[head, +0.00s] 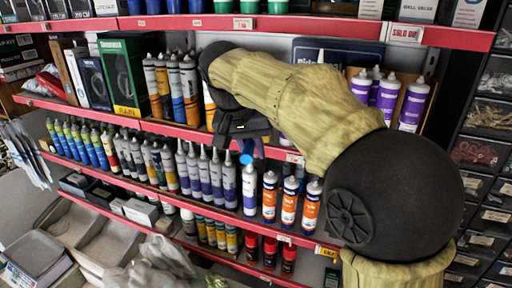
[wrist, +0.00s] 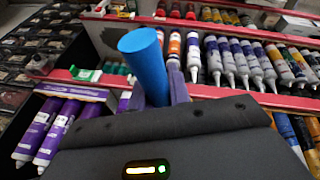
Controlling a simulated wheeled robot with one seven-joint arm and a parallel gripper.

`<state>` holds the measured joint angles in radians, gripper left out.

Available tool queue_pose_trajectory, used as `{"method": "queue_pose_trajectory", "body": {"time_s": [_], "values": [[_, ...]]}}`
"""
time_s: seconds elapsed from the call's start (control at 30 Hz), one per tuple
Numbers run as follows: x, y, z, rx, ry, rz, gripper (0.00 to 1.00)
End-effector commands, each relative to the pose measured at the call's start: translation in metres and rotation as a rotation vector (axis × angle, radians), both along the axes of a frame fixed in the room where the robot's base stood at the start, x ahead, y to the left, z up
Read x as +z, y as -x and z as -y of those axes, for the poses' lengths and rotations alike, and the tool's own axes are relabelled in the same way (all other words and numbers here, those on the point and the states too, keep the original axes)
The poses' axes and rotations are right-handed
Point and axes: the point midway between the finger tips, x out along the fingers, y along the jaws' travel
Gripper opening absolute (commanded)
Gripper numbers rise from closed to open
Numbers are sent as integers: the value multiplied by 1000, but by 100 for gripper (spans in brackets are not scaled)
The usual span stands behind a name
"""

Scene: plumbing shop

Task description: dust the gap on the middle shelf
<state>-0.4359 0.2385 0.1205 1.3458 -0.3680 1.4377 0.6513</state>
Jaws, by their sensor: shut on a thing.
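My gripper (head: 243,145) is in front of the shelving, by the row of sealant tubes on the middle shelf (head: 150,186). It is shut on a blue cylinder (wrist: 146,66), whose round end points toward the shelves in the wrist view. In the head view only a small blue end (head: 246,159) shows below the fingers. It is just above a white tube (head: 249,190); I cannot tell whether they touch. Orange-and-white tubes (head: 289,202) stand to its right and grey-capped tubes (head: 205,178) to its left. No wide gap shows clearly; my arm hides part of the shelves.
Purple tubes (head: 412,106) stand on the shelf above, close to my forearm. Boxes (head: 125,75) and more tubes fill that shelf's left side. Red-capped cans (head: 270,252) stand below. Drawers (head: 487,150) are at the right.

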Motion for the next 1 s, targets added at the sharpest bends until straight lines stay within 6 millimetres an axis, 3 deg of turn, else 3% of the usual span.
{"method": "queue_pose_trajectory", "body": {"time_s": [1.0], "values": [[0, 62, -23, 1, -2, 3, 0]]}}
